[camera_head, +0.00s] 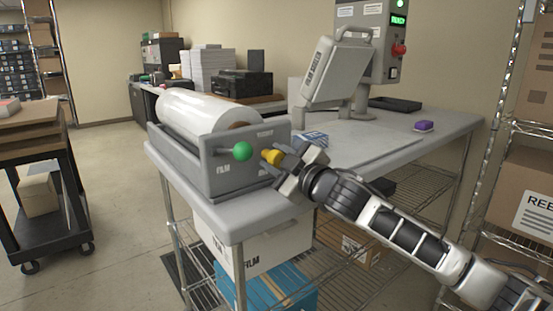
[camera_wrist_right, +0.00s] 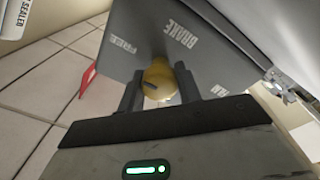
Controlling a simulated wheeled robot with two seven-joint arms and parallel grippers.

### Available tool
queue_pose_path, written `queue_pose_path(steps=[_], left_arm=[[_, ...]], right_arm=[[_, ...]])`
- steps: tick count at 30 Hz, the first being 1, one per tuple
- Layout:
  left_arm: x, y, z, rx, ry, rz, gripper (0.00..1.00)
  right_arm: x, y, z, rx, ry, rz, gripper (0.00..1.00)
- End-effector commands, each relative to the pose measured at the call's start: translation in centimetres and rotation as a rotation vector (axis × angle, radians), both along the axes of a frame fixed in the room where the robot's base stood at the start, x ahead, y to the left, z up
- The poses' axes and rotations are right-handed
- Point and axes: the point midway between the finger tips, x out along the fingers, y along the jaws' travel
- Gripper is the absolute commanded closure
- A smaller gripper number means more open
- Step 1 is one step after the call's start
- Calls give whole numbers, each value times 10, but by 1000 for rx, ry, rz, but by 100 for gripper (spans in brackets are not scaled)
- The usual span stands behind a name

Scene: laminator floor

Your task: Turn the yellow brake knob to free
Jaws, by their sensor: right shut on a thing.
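The yellow brake knob (camera_head: 271,157) sits on the right part of the grey film holder's (camera_head: 222,179) end panel. My right gripper (camera_head: 285,163) reaches it from the right and is shut on it. In the right wrist view the knob (camera_wrist_right: 158,80) is between the two fingers of my right gripper (camera_wrist_right: 160,90), with a dark line across its face. The panel (camera_wrist_right: 140,40) behind it bears the word BRAKE and a second word that looks like FREE. A green ball knob (camera_head: 242,151) is left of the yellow knob. My left gripper is out of view.
A white film roll (camera_head: 205,112) lies in the holder on the grey table (camera_head: 390,150). A film sealer (camera_head: 335,72) and a control box with a red button (camera_head: 398,50) stand behind. A purple block (camera_head: 424,126) lies at right. A dark cart (camera_head: 45,190) stands left; floor between is clear.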

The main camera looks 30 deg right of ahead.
Motion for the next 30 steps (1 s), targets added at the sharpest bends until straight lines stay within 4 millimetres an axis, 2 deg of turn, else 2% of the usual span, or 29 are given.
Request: queue_pose_path(steps=[3, 4, 6, 17, 20, 30], left_arm=[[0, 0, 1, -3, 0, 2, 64], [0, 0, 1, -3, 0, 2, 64], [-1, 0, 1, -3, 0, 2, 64], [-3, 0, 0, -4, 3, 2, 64], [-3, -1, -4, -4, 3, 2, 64], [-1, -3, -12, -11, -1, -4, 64]], right_arm=[[0, -1, 0, 2, 1, -2, 89], [0, -1, 0, 2, 1, -2, 63], [0, -1, 0, 1, 0, -1, 44], [-3, -1, -1, 0, 1, 0, 44], [-12, -2, -4, 0, 3, -1, 44], [-65, -5, -9, 1, 6, 0, 44]])
